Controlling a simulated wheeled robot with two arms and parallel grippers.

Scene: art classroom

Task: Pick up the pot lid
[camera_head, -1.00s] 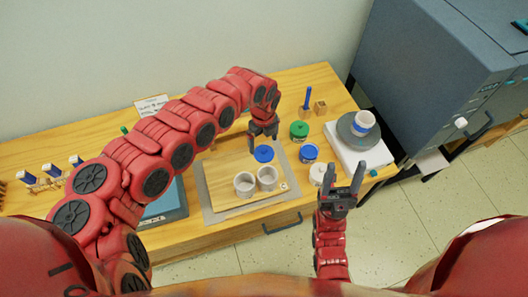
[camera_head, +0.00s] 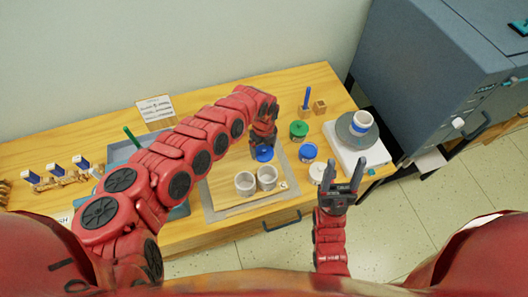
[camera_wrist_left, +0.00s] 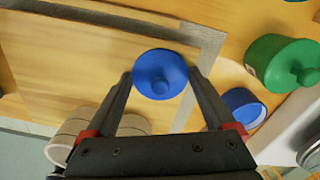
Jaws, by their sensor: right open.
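The round blue pot lid (camera_head: 264,153) with a small knob lies on the wooden board with the grey border (camera_head: 226,204). It also shows in the left wrist view (camera_wrist_left: 160,74). My left gripper (camera_head: 262,142) is directly over the lid, pointing down. In the left wrist view its two fingers (camera_wrist_left: 163,82) are apart, with a tip near each side of the lid; whether they touch it I cannot tell. My right gripper (camera_head: 343,185) is open and empty near the front edge of the table, to the right.
Two grey cups (camera_head: 245,183) stand on the board in front of the lid. A blue jar (camera_head: 308,151) and a green-lidded jar (camera_head: 299,130) stand to its right. A white-based wheel (camera_head: 357,132) carries a blue-banded cup. A grey kiln-like cabinet (camera_head: 430,75) is at the right.

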